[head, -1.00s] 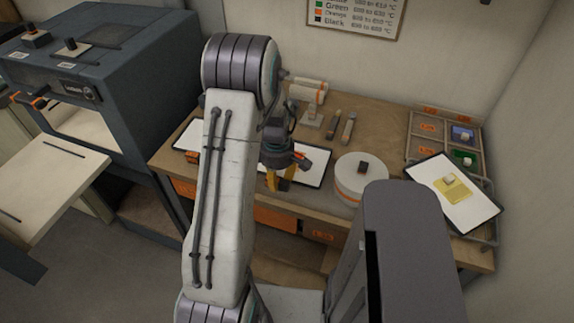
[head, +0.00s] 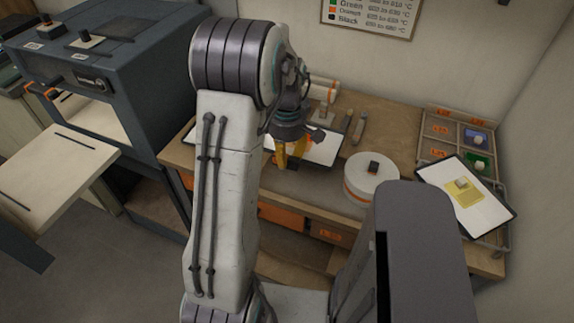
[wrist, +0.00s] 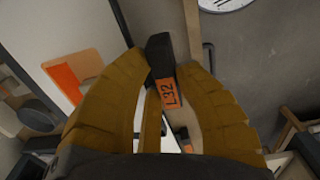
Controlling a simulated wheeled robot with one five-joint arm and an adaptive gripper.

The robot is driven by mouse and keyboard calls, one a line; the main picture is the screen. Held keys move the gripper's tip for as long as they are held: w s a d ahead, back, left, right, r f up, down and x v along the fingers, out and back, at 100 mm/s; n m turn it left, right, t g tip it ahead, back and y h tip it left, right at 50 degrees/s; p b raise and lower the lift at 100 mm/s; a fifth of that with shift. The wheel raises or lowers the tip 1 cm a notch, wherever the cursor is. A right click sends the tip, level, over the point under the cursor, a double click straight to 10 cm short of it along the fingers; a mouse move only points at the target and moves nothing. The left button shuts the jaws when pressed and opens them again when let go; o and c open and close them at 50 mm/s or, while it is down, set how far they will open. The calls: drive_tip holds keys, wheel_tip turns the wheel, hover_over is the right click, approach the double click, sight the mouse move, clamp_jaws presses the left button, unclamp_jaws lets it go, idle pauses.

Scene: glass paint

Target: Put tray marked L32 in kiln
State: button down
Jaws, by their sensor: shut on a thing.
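The tag L32 (wrist: 170,92) is orange on a dark handle between my fingers in the wrist view. My gripper (head: 290,158) has yellow fingers and is shut on this handle. A white tray surface with a dark rim (head: 322,146) shows behind my gripper, above the workbench; my arm hides its left part. In the wrist view, a white surface (wrist: 45,40) carries an orange square with a pale block. The kiln (head: 110,75) is the dark box at the left. Its front is open and its pale door (head: 55,175) lies folded down flat.
A second white tray (head: 497,212) with a yellow sheet lies at the right, by a rack (head: 437,130) with compartments. Floor shows between kiln and bench.

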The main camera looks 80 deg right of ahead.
drive_tip(key=shift+r+p, duration=1.15)
drive_tip(key=shift+r, duration=1.2)
drive_tip(key=shift+w, duration=0.1)
